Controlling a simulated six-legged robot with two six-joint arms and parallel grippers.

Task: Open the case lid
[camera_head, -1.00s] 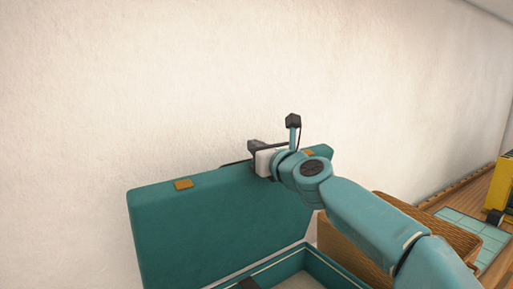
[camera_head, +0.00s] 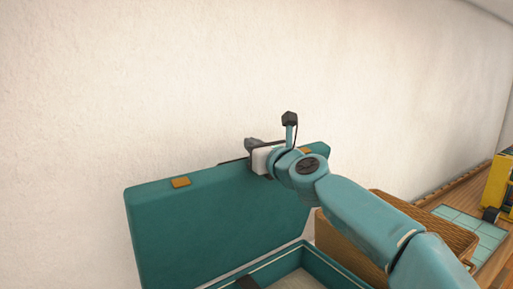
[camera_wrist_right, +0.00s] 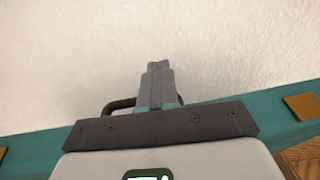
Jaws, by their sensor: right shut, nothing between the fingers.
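The teal case lid (camera_head: 215,222) stands raised, close to upright, in front of the white wall. A brass latch plate (camera_head: 180,182) sits on its top edge at the left. The case's lower part (camera_head: 315,265) lies open below it, partly cut off by the frame. My right gripper (camera_head: 252,144) is at the lid's top edge, right of middle; in the right wrist view its fingers (camera_wrist_right: 159,82) are together and empty, pointing past the edge toward the wall. A dark handle (camera_wrist_right: 118,104) shows beside the fingers on the lid's edge (camera_wrist_right: 55,143). My left gripper is not in view.
A wicker basket (camera_head: 440,238) stands right of the case, partly behind my right arm. The white wall (camera_head: 200,80) rises close behind the lid. Pale green tiles (camera_head: 470,230) and a yellow object (camera_head: 498,182) are at the far right.

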